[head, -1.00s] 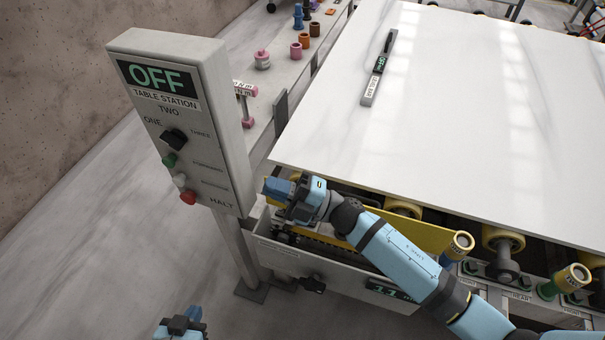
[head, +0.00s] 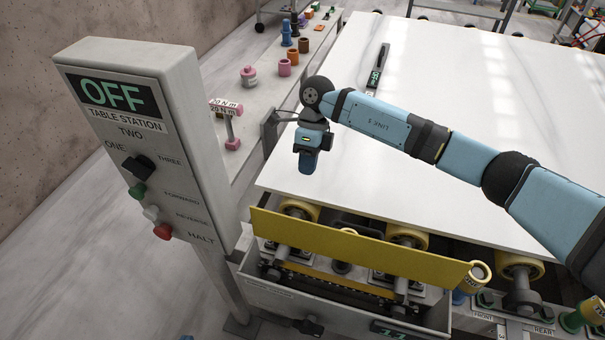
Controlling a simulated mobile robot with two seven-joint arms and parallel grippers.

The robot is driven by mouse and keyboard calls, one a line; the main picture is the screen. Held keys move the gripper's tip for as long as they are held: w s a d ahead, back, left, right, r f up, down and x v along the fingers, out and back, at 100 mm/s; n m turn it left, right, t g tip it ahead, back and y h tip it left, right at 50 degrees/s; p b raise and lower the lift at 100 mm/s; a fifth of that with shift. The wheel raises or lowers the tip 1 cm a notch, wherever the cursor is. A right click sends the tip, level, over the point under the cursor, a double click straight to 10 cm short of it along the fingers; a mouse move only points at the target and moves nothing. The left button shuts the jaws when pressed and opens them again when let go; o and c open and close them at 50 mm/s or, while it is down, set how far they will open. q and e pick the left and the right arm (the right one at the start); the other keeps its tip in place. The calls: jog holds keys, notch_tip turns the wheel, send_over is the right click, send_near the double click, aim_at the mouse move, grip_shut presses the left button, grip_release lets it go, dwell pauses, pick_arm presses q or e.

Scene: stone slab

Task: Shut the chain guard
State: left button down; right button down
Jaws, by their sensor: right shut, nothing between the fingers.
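The chain guard is the long yellow panel (head: 355,246) at the near end of the slab table. It stands raised, with its face toward me, above an open grey trough (head: 345,305). Chain and shaft parts show in the trough below it, so it is not down over them. My right gripper (head: 307,165) is shut and empty, pointing down over the near left part of the white slab (head: 460,130). It is behind and above the guard in the picture, apart from it. My left gripper is out of view, apart from perhaps a sliver at the bottom edge.
A grey control post (head: 150,150) reading OFF stands close on the left. Yellow rollers (head: 408,238) sit under the slab's near edge. A black handle (head: 305,325) sticks out at the trough's lower front. A side shelf (head: 262,110) holds small coloured parts.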

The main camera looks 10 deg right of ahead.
jog(key=s+a+f+p, duration=0.2)
jog(key=s+a+f, duration=0.2)
jog(key=s+f, duration=0.2)
jog(key=shift+f, duration=0.5)
jog(key=shift+s, duration=0.15)
